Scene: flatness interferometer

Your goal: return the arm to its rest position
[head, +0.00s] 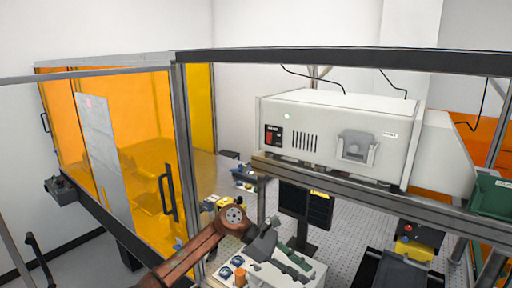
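My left arm (190,258) is copper-brown and comes in from the bottom, left of centre. It bends at a round joint near the frame's vertical post. My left gripper (290,264) is dark grey and points down and right, over a white box-like unit with round blue-rimmed fittings. Its fingers are small and blend with the grey-green parts behind them, so I cannot tell whether they are open or whether they touch anything. No held object is clear. My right gripper is not in view.
A metal frame with a vertical post (185,130) stands close to my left arm. Orange panels (145,150) with a black handle are at left. A white instrument box (335,130) sits on a rail at right. A dark monitor (305,207) stands below it on a perforated table.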

